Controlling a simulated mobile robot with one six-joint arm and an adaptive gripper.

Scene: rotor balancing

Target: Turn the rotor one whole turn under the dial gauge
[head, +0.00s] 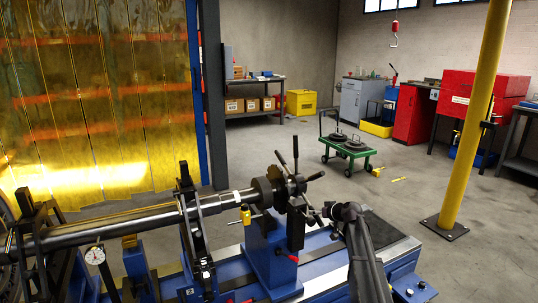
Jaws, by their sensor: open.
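The rotor (140,222) is a long steel shaft lying roughly level across the blue balancing machine. It passes through a dark upright support (195,225). At its right end is a dark hub (268,192) with several bar handles (295,155) sticking out. The dial gauge (95,256), with a round white face, stands by the left part of the shaft. Its reading is too small to make out. My gripper (322,213) is open just right of the hub and its lower handles. I cannot tell whether it touches a handle.
The blue machine bed (270,255) fills the lower front. A yellow post (478,120) stands to the right. A green cart (348,150) with dark discs is on the open floor behind. A yellow strip curtain (100,110) hangs at the left.

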